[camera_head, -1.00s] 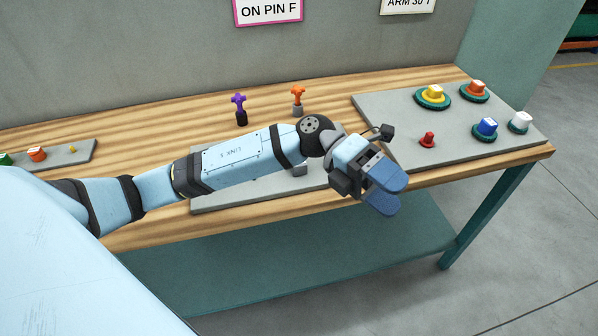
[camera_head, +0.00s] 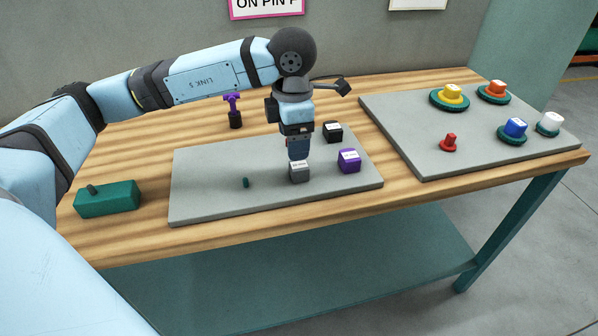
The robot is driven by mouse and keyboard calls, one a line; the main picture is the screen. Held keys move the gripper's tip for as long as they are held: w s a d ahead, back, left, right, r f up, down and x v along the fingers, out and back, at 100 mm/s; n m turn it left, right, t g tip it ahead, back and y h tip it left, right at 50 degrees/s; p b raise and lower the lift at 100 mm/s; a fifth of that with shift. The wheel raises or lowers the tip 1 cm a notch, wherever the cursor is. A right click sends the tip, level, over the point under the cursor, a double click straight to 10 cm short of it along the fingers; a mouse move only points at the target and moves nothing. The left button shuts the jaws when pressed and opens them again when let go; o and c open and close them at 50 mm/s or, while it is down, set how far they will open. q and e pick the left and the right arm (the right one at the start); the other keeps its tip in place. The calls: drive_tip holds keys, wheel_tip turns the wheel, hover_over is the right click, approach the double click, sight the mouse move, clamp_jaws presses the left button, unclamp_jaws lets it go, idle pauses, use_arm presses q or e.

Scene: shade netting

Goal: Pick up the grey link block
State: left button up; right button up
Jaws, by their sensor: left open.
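The grey link block (camera_head: 300,174), a small dark grey cube with a light label on top, sits on the grey board (camera_head: 205,205) in the middle of the table. My left gripper (camera_head: 298,156) points straight down directly over the block. Its blue fingers are open and seen edge-on, with the tips at or just above the block's top. I cannot tell whether they touch it. My right gripper is not in view.
A purple block (camera_head: 348,161) and a black block (camera_head: 332,132) stand close right of the gripper. A small green peg (camera_head: 245,182) stands left. A teal box (camera_head: 107,198) lies at left. A second board (camera_head: 405,135) at right holds several coloured pieces.

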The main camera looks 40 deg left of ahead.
sight(299, 164)
use_arm(q)
wheel_tip(299, 164, down, 3)
drive_tip(key=shift+r, duration=0.1)
drive_tip(key=f, duration=0.2)
drive_tip(key=w+f+b, duration=0.1)
drive_tip(key=f, duration=0.2)
drive_tip(key=shift+w+d+f, duration=0.1)
drive_tip(key=shift+w+d, duration=0.1)
drive_tip(key=c, duration=1.2)
drive_tip(key=shift+r, duration=0.2)
